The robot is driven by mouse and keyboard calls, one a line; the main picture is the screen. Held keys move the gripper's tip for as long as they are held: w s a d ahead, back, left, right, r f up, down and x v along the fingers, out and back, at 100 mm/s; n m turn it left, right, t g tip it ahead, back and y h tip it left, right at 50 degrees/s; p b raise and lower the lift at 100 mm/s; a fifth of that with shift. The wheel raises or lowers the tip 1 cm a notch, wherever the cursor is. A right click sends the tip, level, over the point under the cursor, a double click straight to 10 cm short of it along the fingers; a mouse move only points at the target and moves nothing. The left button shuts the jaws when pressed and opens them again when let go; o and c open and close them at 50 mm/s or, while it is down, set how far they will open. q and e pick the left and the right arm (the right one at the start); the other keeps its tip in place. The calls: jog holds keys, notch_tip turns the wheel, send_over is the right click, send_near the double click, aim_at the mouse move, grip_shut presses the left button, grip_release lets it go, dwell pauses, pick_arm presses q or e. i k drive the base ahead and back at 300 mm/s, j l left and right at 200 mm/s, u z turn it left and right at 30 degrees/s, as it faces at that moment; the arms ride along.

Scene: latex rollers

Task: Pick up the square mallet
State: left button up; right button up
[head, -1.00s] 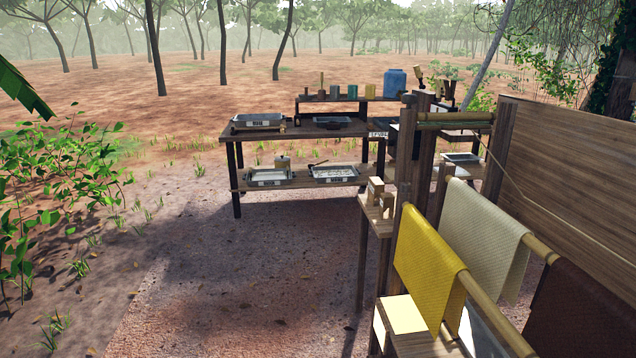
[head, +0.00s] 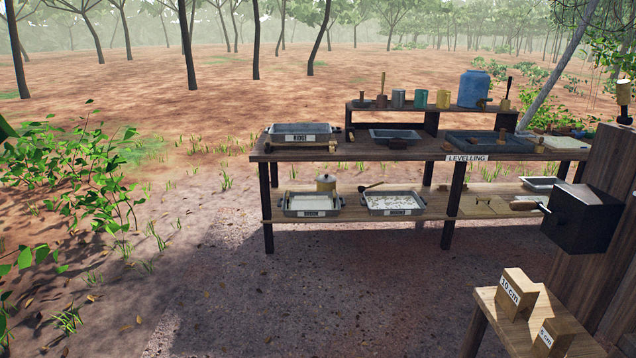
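I cannot tell for certain which thing is the square mallet. On the raised shelf of the levelling table stands a small brown block with an upright stick (head: 381,101), which may be a mallet or a tool in a holder. A second upright handled tool (head: 506,97) stands at the shelf's right end, also too small to make out. Neither of my grippers is in view.
The levelling table (head: 425,150) holds several trays above and below. A blue barrel (head: 474,88) stands on its shelf. At the lower right, a wooden stand (head: 490,305) bears a "10 cm" block (head: 517,292) and a smaller block (head: 553,337). Open ground (head: 230,300) lies in front.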

aim_at(350, 132)
jog(key=i+j, duration=0.1)
jog(key=i, duration=2.35)
jog(key=l+z, duration=0.05)
jog(key=l, duration=0.05)
